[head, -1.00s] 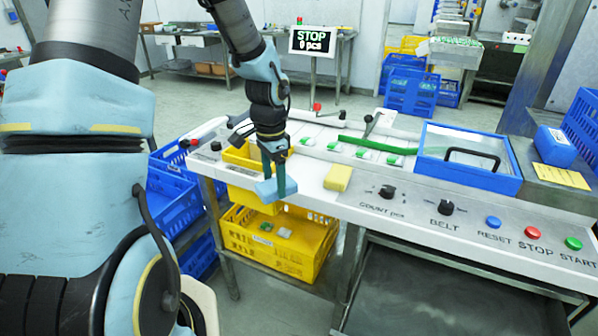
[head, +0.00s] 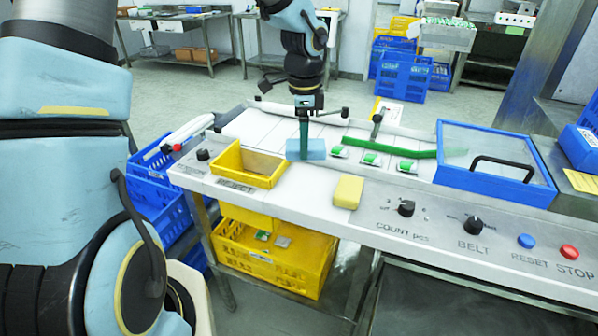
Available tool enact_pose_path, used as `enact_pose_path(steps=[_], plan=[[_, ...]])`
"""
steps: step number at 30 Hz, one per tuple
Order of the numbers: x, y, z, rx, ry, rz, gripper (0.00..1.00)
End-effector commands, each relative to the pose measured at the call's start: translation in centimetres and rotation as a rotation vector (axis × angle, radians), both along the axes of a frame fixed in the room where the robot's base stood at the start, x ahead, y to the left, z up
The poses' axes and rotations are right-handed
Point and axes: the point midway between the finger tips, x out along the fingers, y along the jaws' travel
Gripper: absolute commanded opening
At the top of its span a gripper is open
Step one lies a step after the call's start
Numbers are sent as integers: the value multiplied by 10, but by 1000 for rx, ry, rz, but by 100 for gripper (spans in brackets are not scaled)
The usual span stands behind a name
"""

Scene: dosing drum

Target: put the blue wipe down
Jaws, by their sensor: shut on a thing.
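The blue wipe (head: 306,150) is a light-blue block held at the tips of my gripper (head: 303,140). My gripper points down over the white belt of the machine, behind and to the left of the yellow block (head: 348,191) and to the right of the yellow reject bin (head: 248,163). The gripper is shut on the wipe. I cannot tell whether the wipe touches the belt surface.
Several green-and-white packs (head: 371,160) lie on the belt to the right, by a green guide bar (head: 390,148). A blue-framed clear cover (head: 494,163) stands further right. Knobs and buttons line the front panel. A yellow crate (head: 275,255) sits below.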

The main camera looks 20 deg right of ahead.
Motion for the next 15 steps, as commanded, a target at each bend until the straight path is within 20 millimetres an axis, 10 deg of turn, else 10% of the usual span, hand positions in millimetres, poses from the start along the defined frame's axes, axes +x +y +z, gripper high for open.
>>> enact_pose_path(steps=[15], plan=[[-2,1,-67,2,3,-1,21]])
